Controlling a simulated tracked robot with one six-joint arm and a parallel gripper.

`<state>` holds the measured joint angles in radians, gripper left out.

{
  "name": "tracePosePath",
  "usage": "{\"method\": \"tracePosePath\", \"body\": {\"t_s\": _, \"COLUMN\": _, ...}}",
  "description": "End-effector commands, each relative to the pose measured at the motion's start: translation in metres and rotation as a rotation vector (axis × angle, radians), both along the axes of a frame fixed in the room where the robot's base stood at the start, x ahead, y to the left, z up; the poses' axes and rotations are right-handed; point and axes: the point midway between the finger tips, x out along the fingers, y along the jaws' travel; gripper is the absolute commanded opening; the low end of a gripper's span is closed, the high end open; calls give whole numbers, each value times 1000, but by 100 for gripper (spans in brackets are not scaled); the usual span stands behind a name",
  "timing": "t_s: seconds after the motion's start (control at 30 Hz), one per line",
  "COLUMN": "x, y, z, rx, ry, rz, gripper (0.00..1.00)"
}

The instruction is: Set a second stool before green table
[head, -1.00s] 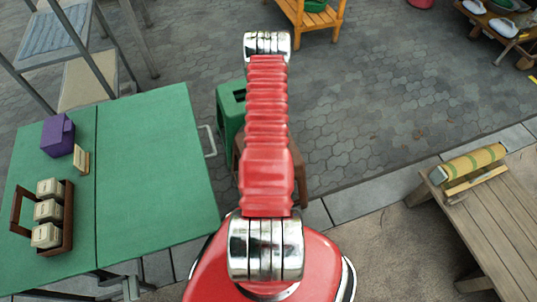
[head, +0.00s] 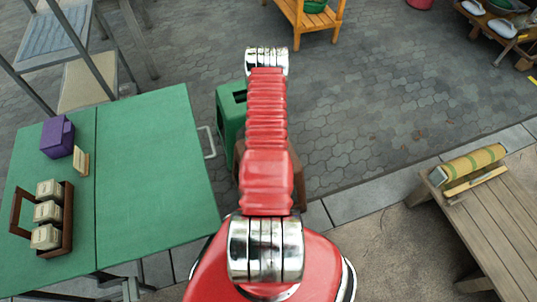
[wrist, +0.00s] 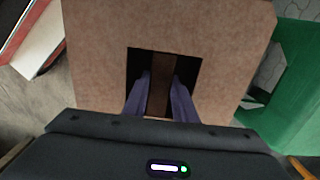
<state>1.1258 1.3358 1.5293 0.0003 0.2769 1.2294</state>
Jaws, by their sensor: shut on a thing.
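The green table (head: 150,160) stands at the left in the head view. A green stool (head: 229,112) stands at its right edge, partly behind my arm; its green side also shows at the right of the wrist view (wrist: 296,95). A brown stool (head: 298,180) is mostly hidden behind my arm. In the wrist view its pinkish-brown top (wrist: 100,60) fills the middle. My gripper (wrist: 160,85) has both fingers down in the square hole of that top, shut on the brown bar inside. Whether the stool's feet touch the ground is hidden.
On the table are a purple box (head: 57,137), a small wooden card (head: 81,162) and a caddy of jars (head: 66,215). A wooden bench (head: 490,215) with a striped roll (head: 473,165) stands at the right. Grey paving (head: 380,110) between is clear.

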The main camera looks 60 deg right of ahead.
Motion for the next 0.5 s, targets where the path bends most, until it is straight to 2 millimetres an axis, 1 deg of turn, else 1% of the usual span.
{"method": "tracePosePath", "body": {"t_s": 0.17, "x": 1, "y": -1, "z": 1, "rx": -3, "ry": -1, "rz": 0, "gripper": 0}}
{"method": "tracePosePath", "body": {"t_s": 0.2, "x": 0, "y": 0, "z": 0, "rx": -1, "ry": -1, "rz": 0, "gripper": 25}}
{"method": "tracePosePath", "body": {"t_s": 0.43, "x": 0, "y": 0, "z": 0, "rx": 0, "ry": 0, "rz": 0, "gripper": 42}}
{"method": "tracePosePath", "body": {"t_s": 0.5, "x": 0, "y": 0, "z": 0, "rx": 0, "ry": 0, "rz": 0, "gripper": 43}}
